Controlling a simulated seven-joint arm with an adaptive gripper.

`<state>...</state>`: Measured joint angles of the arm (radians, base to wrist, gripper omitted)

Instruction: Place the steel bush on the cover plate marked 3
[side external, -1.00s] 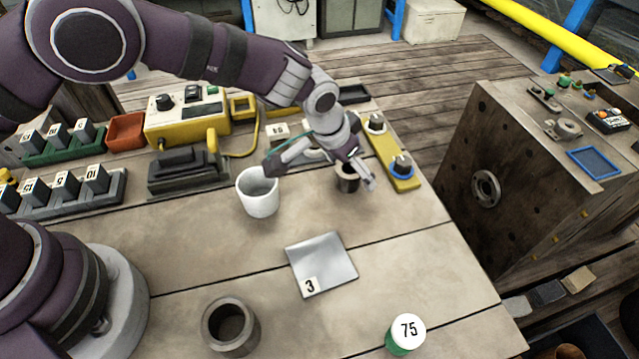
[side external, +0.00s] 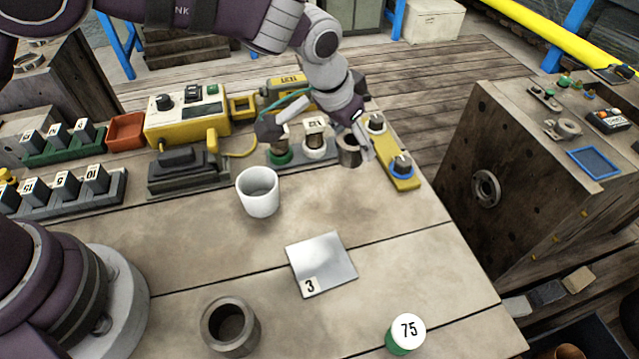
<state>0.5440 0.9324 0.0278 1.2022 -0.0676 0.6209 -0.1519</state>
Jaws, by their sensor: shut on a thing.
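The cover plate marked 3 (side external: 328,268) is a flat, pale metal square lying on the middle of the bench. My gripper (side external: 352,145) is shut on a small dark metal bush (side external: 349,152), held above the back of the bench, behind and slightly right of the plate. My fingers partly hide it. A larger dark grey steel ring (side external: 230,328) stands at the front left of the plate, with its bore facing up.
A white cup (side external: 258,194) stands behind and left of the plate. A white and green cylinder marked 75 (side external: 406,334) is at the front right. A yellow strip with knobs (side external: 392,165) lies at the back right. Bench around the plate is clear.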

